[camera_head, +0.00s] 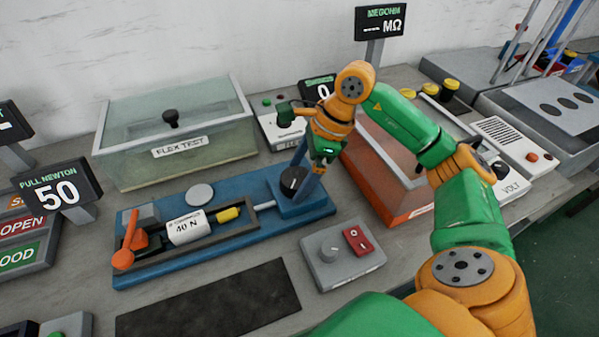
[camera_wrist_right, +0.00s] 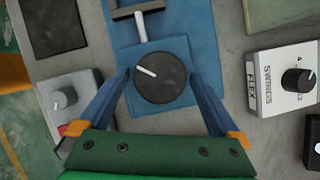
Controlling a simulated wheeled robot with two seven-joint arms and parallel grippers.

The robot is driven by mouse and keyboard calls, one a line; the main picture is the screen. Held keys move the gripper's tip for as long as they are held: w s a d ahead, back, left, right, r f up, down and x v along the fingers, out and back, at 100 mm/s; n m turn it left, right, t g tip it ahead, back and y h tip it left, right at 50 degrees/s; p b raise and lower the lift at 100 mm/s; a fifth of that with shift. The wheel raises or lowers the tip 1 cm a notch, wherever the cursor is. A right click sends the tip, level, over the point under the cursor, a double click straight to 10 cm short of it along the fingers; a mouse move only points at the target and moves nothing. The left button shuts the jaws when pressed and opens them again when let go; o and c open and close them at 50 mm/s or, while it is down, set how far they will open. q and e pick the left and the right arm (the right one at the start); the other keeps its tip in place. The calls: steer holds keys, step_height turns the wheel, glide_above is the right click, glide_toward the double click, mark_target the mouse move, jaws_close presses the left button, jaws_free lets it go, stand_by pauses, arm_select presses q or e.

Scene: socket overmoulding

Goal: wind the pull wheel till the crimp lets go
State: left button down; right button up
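The pull wheel (camera_head: 293,181) is a black knob with a white mark on the right end of the blue pull tester (camera_head: 130,276). It also shows in the right wrist view (camera_wrist_right: 162,88), its mark pointing up-left. My right gripper (camera_head: 303,170) is over it, the blue fingers apart on either side of the wheel; small gaps seem to show between fingers and rim. A yellow crimp piece (camera_head: 228,214) sits between a white block marked 40 N (camera_head: 188,228) and a metal rod (camera_head: 264,205). The pull display (camera_head: 57,190) reads 50. My left gripper is not in view.
An orange lever (camera_head: 130,238) stands at the tester's left end. A clear flex test box (camera_head: 175,130) is behind, an orange-walled tray (camera_head: 385,180) to the right. A grey switch box (camera_head: 343,257) and a dark mat (camera_head: 208,305) lie in front.

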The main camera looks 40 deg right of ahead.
steer(key=c, duration=1)
steer(key=shift+c, duration=0.2)
steer(key=m+t+b, duration=0.1)
steer(key=m, duration=0.1)
steer(key=shift+m+h, duration=0.3)
steer(key=shift+s+a+m+t+h, duration=0.1)
steer(key=shift+m+t+h, duration=0.3)
steer(key=shift+m, duration=1.1)
